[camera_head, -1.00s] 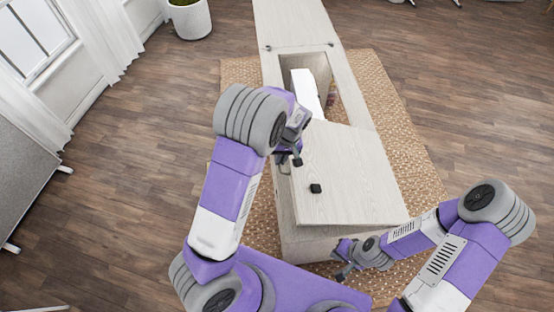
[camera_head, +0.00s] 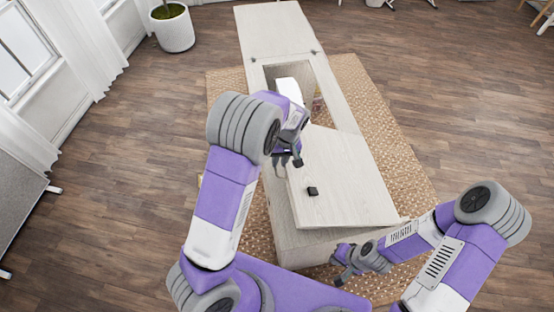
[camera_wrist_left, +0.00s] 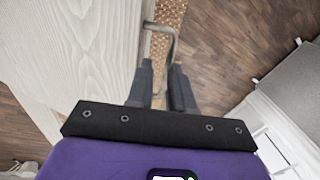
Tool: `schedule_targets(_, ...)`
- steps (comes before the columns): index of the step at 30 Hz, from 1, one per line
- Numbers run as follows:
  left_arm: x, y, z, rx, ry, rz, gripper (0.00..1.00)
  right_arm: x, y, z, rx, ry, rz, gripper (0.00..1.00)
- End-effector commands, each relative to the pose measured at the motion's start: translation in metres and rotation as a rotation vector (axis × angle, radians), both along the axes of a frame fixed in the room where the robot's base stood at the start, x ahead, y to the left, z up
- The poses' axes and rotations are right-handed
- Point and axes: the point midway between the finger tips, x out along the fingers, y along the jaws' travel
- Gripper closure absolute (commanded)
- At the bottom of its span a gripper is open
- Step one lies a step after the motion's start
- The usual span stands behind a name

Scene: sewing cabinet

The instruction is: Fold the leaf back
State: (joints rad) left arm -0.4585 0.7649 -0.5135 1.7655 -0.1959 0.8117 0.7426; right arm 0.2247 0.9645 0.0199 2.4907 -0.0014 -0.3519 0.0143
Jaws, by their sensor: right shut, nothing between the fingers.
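The sewing cabinet (camera_head: 355,118) has a pale wooden top with an open well. A pale leaf (camera_head: 340,170) with a small black block (camera_head: 312,190) on it lies askew over the near part of the cabinet. Another flat pale panel (camera_head: 272,28) extends at the far end. My left gripper (camera_head: 294,160) is at the leaf's left edge. In the left wrist view its fingers (camera_wrist_left: 163,88) stand a little apart with a bent grey rod (camera_wrist_left: 168,42) running between them; whether they clamp it is unclear. My right gripper (camera_head: 342,265) is shut and empty by the cabinet's near end.
A white object (camera_head: 287,88) stands in the well. A woven rug (camera_head: 390,120) lies under the cabinet. A potted plant (camera_head: 173,30) stands at the upper left, and a grey panel (camera_head: 22,205) at the left. The wooden floor (camera_head: 460,110) to the right is clear.

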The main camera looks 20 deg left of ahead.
Motion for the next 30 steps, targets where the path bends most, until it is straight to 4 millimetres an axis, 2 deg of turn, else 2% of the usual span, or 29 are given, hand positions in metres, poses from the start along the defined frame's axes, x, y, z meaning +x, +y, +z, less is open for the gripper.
schedule_targets(1,0.000,0.000,0.000,0.000,0.000,-0.001,0.72,0.000,0.000,0.000,0.000,0.000,0.000,1.00)
schedule_targets(3,0.000,0.001,0.000,0.001,0.002,0.000,0.65,0.000,0.000,0.000,0.000,0.000,0.000,1.00)
schedule_targets(13,-0.001,0.002,0.005,0.005,0.006,0.002,0.65,0.000,0.000,0.000,0.000,0.000,0.000,1.00)
schedule_targets(24,0.006,-0.008,0.061,0.003,0.002,0.000,0.65,0.000,0.000,-0.003,0.000,0.000,0.000,1.00)
schedule_targets(30,0.006,-0.010,0.074,0.004,0.003,0.000,0.65,0.000,0.000,-0.004,0.000,0.000,0.000,1.00)
